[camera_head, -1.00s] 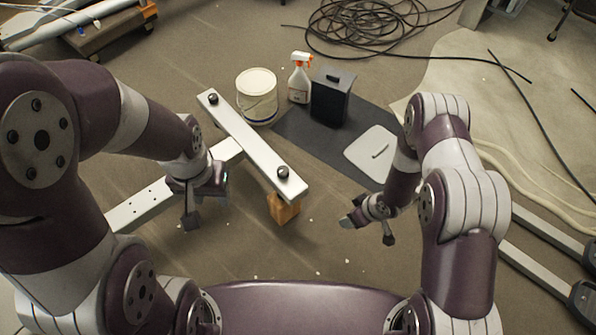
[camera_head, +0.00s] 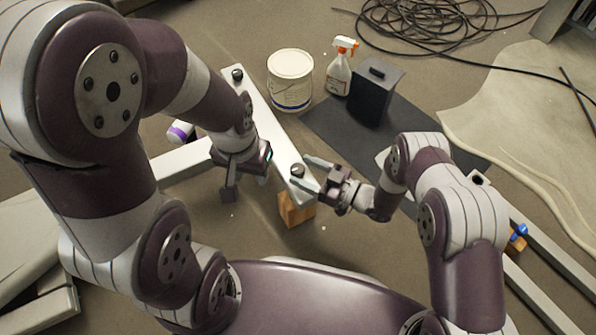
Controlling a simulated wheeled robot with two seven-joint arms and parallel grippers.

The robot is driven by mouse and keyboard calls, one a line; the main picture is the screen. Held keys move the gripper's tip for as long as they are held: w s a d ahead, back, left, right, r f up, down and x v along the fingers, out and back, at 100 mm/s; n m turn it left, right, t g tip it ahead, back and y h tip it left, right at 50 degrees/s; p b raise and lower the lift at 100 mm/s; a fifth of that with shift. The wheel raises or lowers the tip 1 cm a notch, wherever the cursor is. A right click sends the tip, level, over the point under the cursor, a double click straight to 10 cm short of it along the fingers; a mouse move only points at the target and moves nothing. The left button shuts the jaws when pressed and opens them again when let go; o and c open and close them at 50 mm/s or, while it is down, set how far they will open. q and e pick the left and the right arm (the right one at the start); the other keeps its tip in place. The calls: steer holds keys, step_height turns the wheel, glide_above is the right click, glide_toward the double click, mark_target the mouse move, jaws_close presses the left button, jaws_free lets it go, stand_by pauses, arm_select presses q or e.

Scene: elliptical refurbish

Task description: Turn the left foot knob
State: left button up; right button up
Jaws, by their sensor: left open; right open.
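A white foot bar (camera_head: 268,128) runs diagonally, with a black knob (camera_head: 237,75) at its far end and another black knob (camera_head: 297,171) at its near end. Its near end rests on a wooden block (camera_head: 296,210). My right gripper (camera_head: 312,180) is open just right of the near knob, with its fingers pointing at it. Contact cannot be told. My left gripper (camera_head: 243,176) is open and empty, left of the bar and low, with its fingers pointing down. My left arm passes close to the far knob.
A white bucket (camera_head: 290,80), a spray bottle (camera_head: 340,68) and a black box (camera_head: 375,95) stand behind the bar. A dark mat (camera_head: 335,128) lies right of it. A coiled black cable (camera_head: 430,25) lies at the back. Bare floor shows in front of the block.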

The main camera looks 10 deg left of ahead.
mark_target(297, 169)
steer(key=shift+b+x, duration=0.35)
steer(key=shift+x, duration=1)
steer(key=c, duration=0.9)
steer(key=shift+c, duration=0.2)
